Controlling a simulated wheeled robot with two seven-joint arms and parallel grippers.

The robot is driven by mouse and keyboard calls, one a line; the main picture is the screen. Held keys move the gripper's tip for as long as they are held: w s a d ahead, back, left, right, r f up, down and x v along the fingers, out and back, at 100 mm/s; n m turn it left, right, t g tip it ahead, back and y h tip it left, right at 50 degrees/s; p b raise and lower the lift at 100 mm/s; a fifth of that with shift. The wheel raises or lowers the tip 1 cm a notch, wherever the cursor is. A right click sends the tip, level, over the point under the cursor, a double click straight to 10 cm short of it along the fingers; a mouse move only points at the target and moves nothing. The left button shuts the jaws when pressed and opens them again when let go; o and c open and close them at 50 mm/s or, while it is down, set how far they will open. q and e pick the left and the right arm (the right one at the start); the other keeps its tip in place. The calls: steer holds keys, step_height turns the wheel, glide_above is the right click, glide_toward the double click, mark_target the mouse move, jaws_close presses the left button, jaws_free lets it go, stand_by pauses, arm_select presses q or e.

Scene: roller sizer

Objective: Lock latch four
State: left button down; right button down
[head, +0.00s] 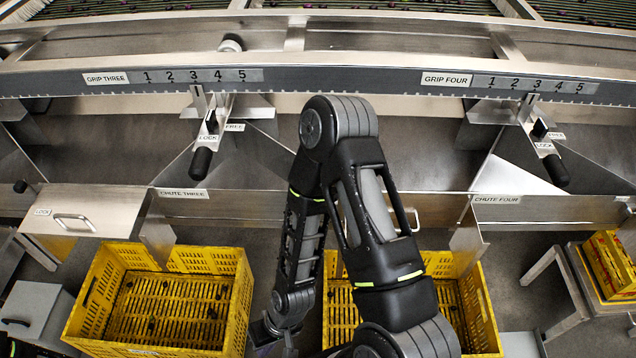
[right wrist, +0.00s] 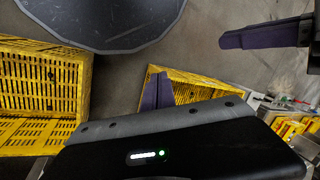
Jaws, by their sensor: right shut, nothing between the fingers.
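Latch four is a metal lever with a black handle (head: 553,168) below the GRIP FOUR scale (head: 530,84), at the right of the head view. The handle hangs down toward me. A LOCK label (head: 545,149) sits just above the handle, and a FREE label (head: 556,136) is higher and to the right. I cannot tell surely which setting the latch is in. My right gripper (head: 270,345) is shut and empty, low at the bottom middle, far from latch four. My folded right arm rises between the two chutes.
A similar latch with a black handle (head: 201,163) hangs under GRIP THREE. Yellow crates stand under chute three (head: 240,290) and chute four (head: 484,300).

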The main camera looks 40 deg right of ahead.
steer(key=w+d+r+n+p, duration=0.1)
steer(key=w+d+r+n, duration=0.3)
steer(key=w, duration=0.4)
steer(key=w+d+r+n+p, duration=0.1)
steer(key=w+d+r+n, duration=0.1)
steer(key=w+d+r, duration=0.5)
steer(key=w+d+r+n+h, duration=0.2)
steer(key=w+d+r+n, duration=0.1)
steer(key=d+r, duration=0.5)
steer(key=w+d+r+n+h+p, duration=0.1)
steer(key=w+d+r+n+h, duration=0.1)
steer(key=d+r, duration=0.6)
step_height(320, 180, up, 3)
steer(key=shift+w+d+r+n, duration=0.15)
steer(key=shift+w+d+n, duration=0.3)
steer(key=shift+w, duration=0.5)
steer(key=shift+a, duration=0.1)
steer(key=s+d+f+p, duration=0.2)
steer(key=d+f, duration=0.1)
steer(key=f, duration=0.8)
steer(key=shift+s, duration=0.15)
